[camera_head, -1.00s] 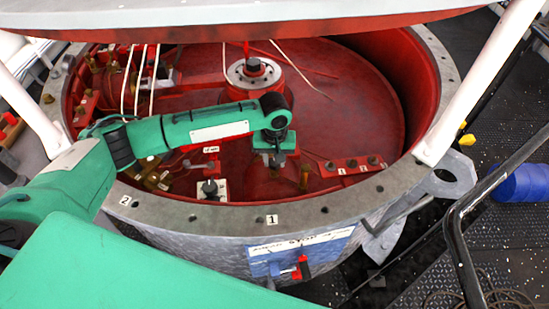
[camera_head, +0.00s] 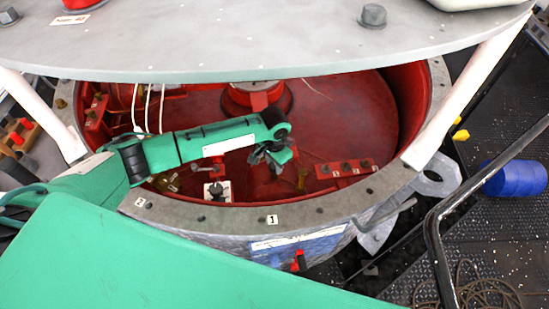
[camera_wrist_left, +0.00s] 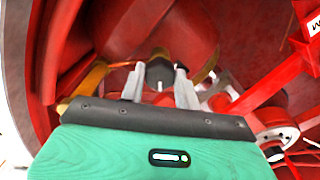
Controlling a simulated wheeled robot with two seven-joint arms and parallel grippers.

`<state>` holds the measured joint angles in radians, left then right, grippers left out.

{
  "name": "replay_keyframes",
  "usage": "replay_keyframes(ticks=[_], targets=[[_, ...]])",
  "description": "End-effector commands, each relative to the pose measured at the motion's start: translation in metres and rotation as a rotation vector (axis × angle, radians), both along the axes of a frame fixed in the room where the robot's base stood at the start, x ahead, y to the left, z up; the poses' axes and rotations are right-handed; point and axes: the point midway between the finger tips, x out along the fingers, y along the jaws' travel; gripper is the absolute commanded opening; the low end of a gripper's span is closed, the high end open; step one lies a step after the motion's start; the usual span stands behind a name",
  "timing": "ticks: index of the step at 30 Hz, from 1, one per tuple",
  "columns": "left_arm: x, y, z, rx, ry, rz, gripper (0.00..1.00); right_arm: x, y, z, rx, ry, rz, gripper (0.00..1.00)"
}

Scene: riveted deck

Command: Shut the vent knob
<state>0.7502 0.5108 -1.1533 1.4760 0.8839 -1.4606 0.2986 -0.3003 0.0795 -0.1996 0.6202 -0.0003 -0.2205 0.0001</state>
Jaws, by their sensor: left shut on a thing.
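My left gripper (camera_head: 272,160) reaches down into the red-lined round tub, right of the black knob on a white plate. In the left wrist view, the two grey fingers of my left gripper (camera_wrist_left: 160,88) stand on either side of a dark round knob (camera_wrist_left: 160,71) and are shut on it. It looks like the vent knob. Its base is hidden, and in the head view the gripper covers it. I cannot read any mark for its setting. My right gripper is not in view.
A wide grey lid (camera_head: 250,50) hangs over the tub on white struts (camera_head: 470,85). The grey bolted rim (camera_head: 320,211) runs in front. A black knob (camera_head: 215,190) on a white plate and a red terminal block (camera_head: 345,167) flank the gripper. A black handrail (camera_head: 440,245) stands right.

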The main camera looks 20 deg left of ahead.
Motion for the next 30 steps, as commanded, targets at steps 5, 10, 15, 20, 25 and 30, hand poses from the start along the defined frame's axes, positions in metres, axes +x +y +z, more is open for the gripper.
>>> replay_keyframes(ticks=[5,10,15,20,25,30], targets=[[-0.001,0.000,0.003,0.000,0.002,-0.166,0.09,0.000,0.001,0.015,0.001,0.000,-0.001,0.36],[0.000,0.000,0.002,-0.001,0.001,-0.327,0.09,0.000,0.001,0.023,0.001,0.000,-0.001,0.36],[0.000,0.000,0.001,-0.001,0.001,-0.473,0.09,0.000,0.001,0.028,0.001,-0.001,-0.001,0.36],[0.000,0.000,0.001,-0.001,0.001,-0.587,0.09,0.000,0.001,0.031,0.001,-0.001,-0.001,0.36],[0.000,0.000,0.001,-0.001,0.000,-0.674,0.09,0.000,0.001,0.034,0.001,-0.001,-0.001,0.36],[0.000,0.000,0.000,-0.001,0.000,-0.726,0.09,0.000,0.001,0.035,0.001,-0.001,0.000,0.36]])
